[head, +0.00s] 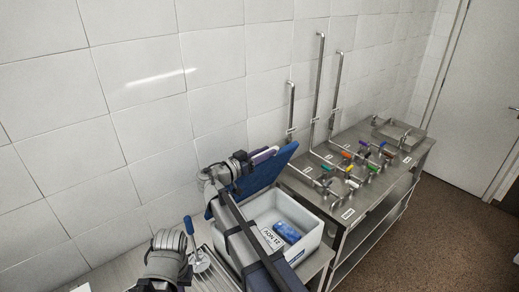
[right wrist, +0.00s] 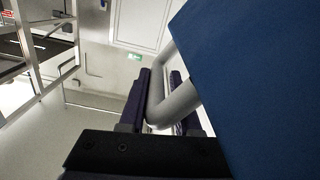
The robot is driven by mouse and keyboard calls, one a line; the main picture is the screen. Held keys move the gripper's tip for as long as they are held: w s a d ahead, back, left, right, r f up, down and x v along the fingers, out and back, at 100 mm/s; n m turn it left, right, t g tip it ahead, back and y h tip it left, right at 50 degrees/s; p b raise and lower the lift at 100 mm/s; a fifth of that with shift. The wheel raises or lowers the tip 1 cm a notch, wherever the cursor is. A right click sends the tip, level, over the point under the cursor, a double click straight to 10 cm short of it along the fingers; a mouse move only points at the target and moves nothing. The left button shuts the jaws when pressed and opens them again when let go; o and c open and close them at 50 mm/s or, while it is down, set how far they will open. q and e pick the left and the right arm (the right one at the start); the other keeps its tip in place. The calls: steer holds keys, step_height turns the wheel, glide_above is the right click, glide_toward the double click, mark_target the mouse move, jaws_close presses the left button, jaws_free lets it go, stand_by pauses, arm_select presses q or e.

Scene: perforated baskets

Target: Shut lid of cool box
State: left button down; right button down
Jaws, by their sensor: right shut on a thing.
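The cool box (head: 311,243) is a white open tub with a blue lid (head: 285,165) raised at its back, near the tiled wall. The lid stands tilted, and its blue face also fills the right of the right wrist view (right wrist: 265,80). My right gripper (head: 264,156) is at the upper edge of the lid. In the right wrist view its dark purple fingers are shut on a grey bar handle (right wrist: 176,102) beside the lid. A blue item (head: 287,232) lies inside the tub. My left arm shows at the bottom left; its fingers are not visible.
A blue-handled metal fitting (head: 189,225) stands left of the box. A steel bench (head: 345,205) with coloured valve handles and upright pipes adjoins on the right. My right forearm crosses before the tub.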

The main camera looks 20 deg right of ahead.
steer(key=shift+s+f, duration=0.1)
stand_by(0.3)
steer(key=c, duration=0.8)
jaws_free()
steer(key=shift+o, duration=0.2)
steer(key=shift+a, duration=0.1)
steer(key=v, duration=0.7)
steer(key=shift+s+a, duration=0.2)
steer(key=shift+a, duration=0.15)
